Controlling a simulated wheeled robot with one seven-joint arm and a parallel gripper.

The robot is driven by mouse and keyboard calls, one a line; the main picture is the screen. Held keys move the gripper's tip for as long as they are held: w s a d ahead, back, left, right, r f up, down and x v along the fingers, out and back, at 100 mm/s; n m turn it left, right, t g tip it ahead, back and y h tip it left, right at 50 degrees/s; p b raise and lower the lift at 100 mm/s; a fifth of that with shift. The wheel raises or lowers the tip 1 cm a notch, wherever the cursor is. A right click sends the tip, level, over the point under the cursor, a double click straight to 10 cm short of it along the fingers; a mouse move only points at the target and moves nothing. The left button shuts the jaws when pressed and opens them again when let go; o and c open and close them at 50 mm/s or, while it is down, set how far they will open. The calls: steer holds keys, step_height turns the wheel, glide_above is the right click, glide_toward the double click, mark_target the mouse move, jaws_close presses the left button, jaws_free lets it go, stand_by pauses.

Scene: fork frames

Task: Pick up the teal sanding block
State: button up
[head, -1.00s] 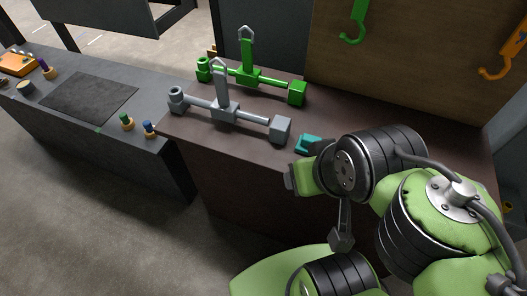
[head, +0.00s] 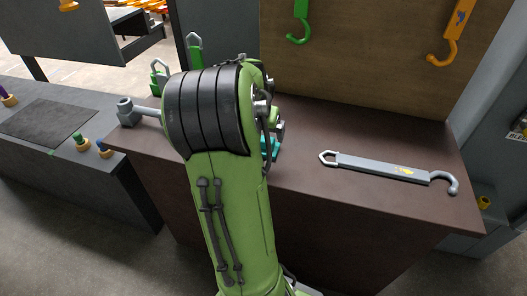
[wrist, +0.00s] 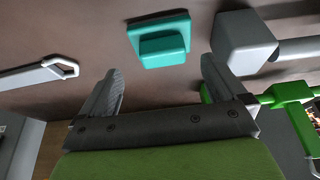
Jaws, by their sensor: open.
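The teal sanding block (wrist: 162,45) lies on the brown bench top in the wrist view, a wide flat base with a smaller raised block on it. In the head view only a teal sliver (head: 275,148) shows beside my arm, which hides the rest. My gripper (wrist: 162,85) is open and empty in the wrist view. Its two grey fingers are spread apart and point towards the block, which appears beyond the fingertips and between their lines. In the head view my gripper is hidden behind my green arm.
A grey block-ended tool (wrist: 243,42) lies close right of the sanding block, with a green one (wrist: 290,97) beyond. A long grey hooked wrench (head: 385,170) lies on the bench at the right. Green (head: 300,22) and orange (head: 452,32) hooks hang on the back panel.

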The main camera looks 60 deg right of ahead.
steer(key=b+x, duration=0.2)
steer(key=x, duration=0.4)
steer(key=shift+w+r, duration=0.1)
steer(key=shift+w, duration=0.1)
steer(key=shift+r, duration=0.15)
steer(key=c, duration=1.1)
step_height(320, 180, up, 10)
steer(key=p, duration=0.3)
steer(key=shift+p, duration=0.4)
steer(key=shift+c, duration=0.2)
